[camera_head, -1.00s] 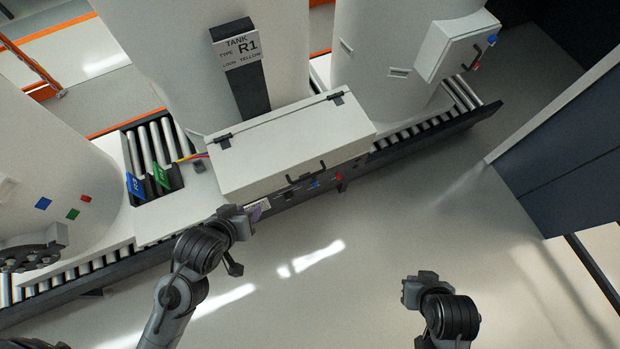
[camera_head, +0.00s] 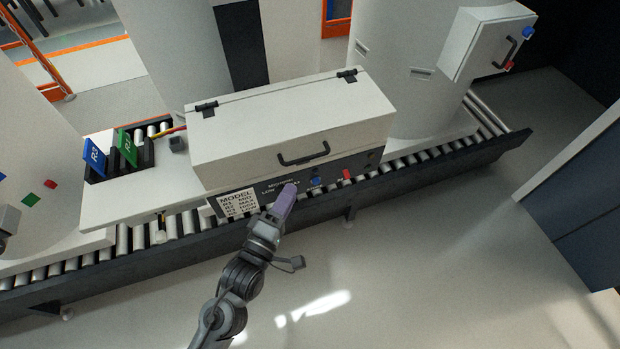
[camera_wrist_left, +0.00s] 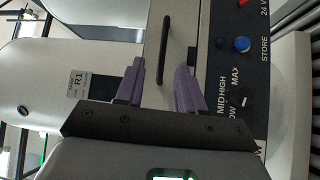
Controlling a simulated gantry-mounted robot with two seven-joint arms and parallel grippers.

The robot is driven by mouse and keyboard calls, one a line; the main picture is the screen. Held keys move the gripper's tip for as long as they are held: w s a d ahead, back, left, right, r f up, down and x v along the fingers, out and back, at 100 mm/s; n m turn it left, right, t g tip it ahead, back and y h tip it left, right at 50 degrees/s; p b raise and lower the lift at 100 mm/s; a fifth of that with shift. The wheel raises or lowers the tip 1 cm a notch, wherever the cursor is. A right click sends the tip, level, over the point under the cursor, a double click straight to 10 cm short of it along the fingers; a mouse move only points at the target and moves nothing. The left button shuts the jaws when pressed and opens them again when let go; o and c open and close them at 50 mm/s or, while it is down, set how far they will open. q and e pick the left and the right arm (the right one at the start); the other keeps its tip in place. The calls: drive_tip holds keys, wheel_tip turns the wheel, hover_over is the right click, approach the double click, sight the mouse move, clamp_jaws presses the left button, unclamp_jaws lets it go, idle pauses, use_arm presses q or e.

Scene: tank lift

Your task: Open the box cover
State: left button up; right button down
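The white box cover (camera_head: 285,115) is down on the control box, with two black hinges along its back edge. Its black handle (camera_head: 302,158) sticks out on the front side and also shows in the left wrist view (camera_wrist_left: 164,50). My left gripper (camera_head: 287,197) is just in front of the dark control panel, below the handle. In the left wrist view its two purple fingers (camera_wrist_left: 158,78) are spread apart and empty, one on each side of the handle's line. The handle lies ahead of the fingertips. My right gripper is out of view.
The panel below the cover carries a blue button (camera_head: 316,181), a red switch (camera_head: 348,175) and a label plate (camera_head: 238,203). Green (camera_head: 127,147) and blue (camera_head: 95,157) tags stand left of the box. A roller conveyor (camera_head: 130,262) runs beneath. The floor in front is open.

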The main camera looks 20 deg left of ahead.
use_arm(q)
drive_tip(key=w, duration=1.1)
drive_tip(key=shift+d+r, duration=0.3)
drive_tip(key=shift+d, duration=0.1)
clamp_jaws()
